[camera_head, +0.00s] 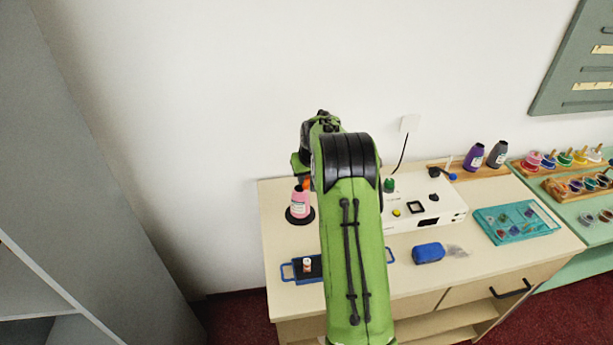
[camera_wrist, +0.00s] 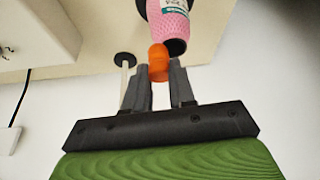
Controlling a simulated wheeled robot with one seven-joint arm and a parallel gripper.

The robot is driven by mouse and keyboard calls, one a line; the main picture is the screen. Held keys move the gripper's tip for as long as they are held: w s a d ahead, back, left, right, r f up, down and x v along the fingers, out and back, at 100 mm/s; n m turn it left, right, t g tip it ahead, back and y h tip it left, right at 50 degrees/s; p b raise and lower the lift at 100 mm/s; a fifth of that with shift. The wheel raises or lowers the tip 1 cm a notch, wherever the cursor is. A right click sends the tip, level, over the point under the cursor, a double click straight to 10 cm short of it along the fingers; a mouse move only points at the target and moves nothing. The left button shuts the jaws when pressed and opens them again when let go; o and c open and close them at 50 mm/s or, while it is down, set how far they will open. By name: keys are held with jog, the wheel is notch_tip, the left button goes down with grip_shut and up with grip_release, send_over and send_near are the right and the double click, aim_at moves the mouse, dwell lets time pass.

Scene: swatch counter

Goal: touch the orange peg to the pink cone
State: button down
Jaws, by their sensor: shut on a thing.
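The pink cone (camera_head: 299,203), a thread cone with a white label, stands on a black round base at the counter's left. In the wrist view the pink cone (camera_wrist: 166,28) shows at the top with its dark tip. My gripper (camera_wrist: 159,75) is shut on the orange peg (camera_wrist: 158,60), which sticks out past the fingertips. The peg's end overlaps the cone's edge near its tip in the wrist view; I cannot tell whether they touch. In the head view a bit of the orange peg (camera_head: 306,184) shows beside the cone's top; my arm hides most of the gripper.
A white box (camera_head: 425,209) with knobs stands right of my arm. A blue-handled tray (camera_head: 288,271) with a small bottle lies in front. Purple (camera_head: 474,157) and grey (camera_head: 497,155) cones stand at the back.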

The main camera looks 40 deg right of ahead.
jog(key=shift+r+p, duration=1.9)
jog(key=shift+r, duration=0.6)
jog(key=shift+f, duration=0.1)
